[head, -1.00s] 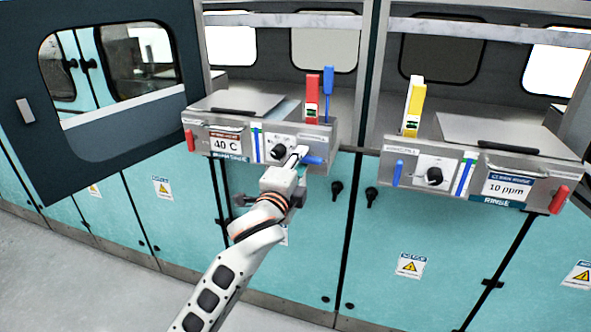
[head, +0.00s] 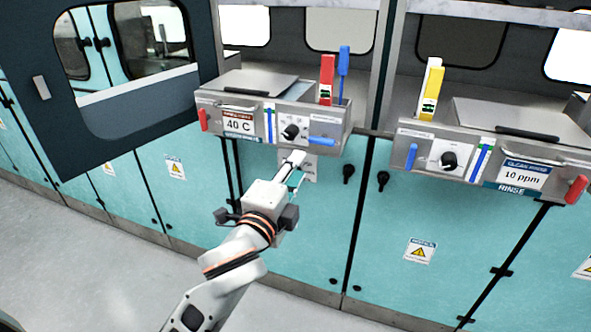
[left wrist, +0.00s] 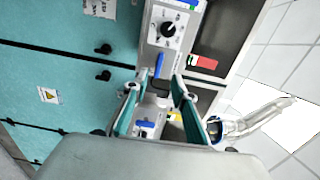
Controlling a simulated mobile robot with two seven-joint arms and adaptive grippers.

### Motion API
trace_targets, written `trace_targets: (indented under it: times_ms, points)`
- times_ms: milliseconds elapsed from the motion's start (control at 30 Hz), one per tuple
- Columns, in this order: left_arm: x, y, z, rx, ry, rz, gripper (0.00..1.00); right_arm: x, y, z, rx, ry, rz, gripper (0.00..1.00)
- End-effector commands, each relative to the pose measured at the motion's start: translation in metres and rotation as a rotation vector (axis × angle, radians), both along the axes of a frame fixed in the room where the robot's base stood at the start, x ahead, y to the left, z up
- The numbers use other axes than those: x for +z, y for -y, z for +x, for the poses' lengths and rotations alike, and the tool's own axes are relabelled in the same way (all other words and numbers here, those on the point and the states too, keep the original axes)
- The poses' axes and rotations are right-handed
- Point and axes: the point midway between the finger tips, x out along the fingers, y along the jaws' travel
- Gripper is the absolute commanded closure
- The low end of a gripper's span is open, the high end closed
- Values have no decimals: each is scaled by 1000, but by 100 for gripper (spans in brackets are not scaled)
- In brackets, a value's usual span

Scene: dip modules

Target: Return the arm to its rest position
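My left arm comes in from the bottom of the head view. Its gripper (head: 293,163) is in front of and below the left module (head: 263,122), labelled 40 C, apart from the module's blue lever (head: 322,141). In the left wrist view the gripper's two teal-lined fingers (left wrist: 158,97) stand apart with nothing held between them. A blue lever (left wrist: 160,66) and a black knob (left wrist: 168,29) show beyond the fingertips. My right gripper is not in the head view.
The right module (head: 480,158), labelled RINSE, 10 ppm, sticks out from the cabinets. A red holder (head: 326,80) and a yellow holder (head: 431,92) stand in the modules. A dark panel with a window (head: 130,110) is at left. Grey floor (head: 80,255) at lower left is clear.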

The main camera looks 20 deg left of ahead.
Motion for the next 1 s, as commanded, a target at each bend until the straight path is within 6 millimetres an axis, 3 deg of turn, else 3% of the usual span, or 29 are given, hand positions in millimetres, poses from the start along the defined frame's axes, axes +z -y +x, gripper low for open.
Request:
trace_targets:
  times_ms: [167, 267, 367, 467, 567, 700, 800, 900, 1000]
  points:
    - [-7, 0, 0, -2, -11, -12, 74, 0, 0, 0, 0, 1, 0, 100]
    - [-35, -1, -1, -8, -61, -70, 74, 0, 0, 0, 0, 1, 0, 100]
    - [-89, -4, -7, -13, -154, -191, 74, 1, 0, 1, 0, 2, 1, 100]
    - [-157, -10, -23, -2, -269, -354, 74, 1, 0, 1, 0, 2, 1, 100]
    - [-222, -18, -48, 28, -379, -525, 74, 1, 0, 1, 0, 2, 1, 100]
    - [-305, -33, -95, 104, -516, -759, 74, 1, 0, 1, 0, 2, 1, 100]
    - [-358, -46, -136, 177, -600, -918, 74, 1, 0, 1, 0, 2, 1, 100]
    - [-398, -58, -175, 251, -659, -1054, 74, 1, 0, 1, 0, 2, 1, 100]
    - [-425, -68, -206, 314, -696, -1154, 74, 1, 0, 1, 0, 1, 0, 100]
